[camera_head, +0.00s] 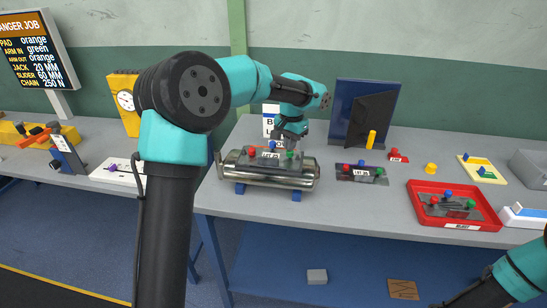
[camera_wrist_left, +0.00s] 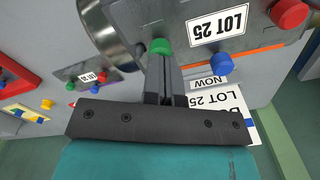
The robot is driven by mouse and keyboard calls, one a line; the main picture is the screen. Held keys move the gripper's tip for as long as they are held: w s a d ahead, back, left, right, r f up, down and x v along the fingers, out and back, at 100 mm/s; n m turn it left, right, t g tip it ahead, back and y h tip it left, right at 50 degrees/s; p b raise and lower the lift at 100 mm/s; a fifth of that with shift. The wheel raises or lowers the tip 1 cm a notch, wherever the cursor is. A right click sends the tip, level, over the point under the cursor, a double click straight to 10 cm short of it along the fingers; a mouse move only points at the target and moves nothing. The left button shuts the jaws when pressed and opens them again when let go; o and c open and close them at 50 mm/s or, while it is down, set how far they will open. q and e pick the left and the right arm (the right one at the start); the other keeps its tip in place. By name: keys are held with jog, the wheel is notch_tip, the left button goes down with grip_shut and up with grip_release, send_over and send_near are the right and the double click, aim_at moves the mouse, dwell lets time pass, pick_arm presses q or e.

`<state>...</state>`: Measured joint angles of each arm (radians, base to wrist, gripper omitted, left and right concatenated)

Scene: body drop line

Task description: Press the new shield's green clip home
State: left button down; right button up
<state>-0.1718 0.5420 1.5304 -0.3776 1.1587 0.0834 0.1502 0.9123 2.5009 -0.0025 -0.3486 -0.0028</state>
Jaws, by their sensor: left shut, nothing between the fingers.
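The shield with the LOT 25 label (camera_head: 270,154) lies on top of a silver cylinder (camera_head: 262,174). It carries a red clip (camera_wrist_left: 289,13), a blue clip (camera_wrist_left: 221,63) and a green clip (camera_wrist_left: 160,47). My left gripper (camera_head: 289,142) is over the shield's right part in the head view. In the left wrist view its shut, empty fingers (camera_wrist_left: 163,65) reach to the green clip; whether they touch it I cannot tell.
Another LOT 25 shield (camera_head: 361,173) with coloured clips lies right of the cylinder. A red tray (camera_head: 418,206) holds a dark shield. A blue panel (camera_head: 352,95), a yellow piece (camera_head: 430,168) and a grey bin (camera_head: 530,165) stand farther off. Bench is clear in front.

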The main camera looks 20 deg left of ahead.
pick_arm(q)
jog(key=shift+f, duration=0.7)
dwell(0.5)
jog(key=c, duration=1.2)
grip_release()
jog(key=shift+o, duration=0.2)
jog(key=shift+r, duration=0.1)
jog(key=shift+r, duration=2.95)
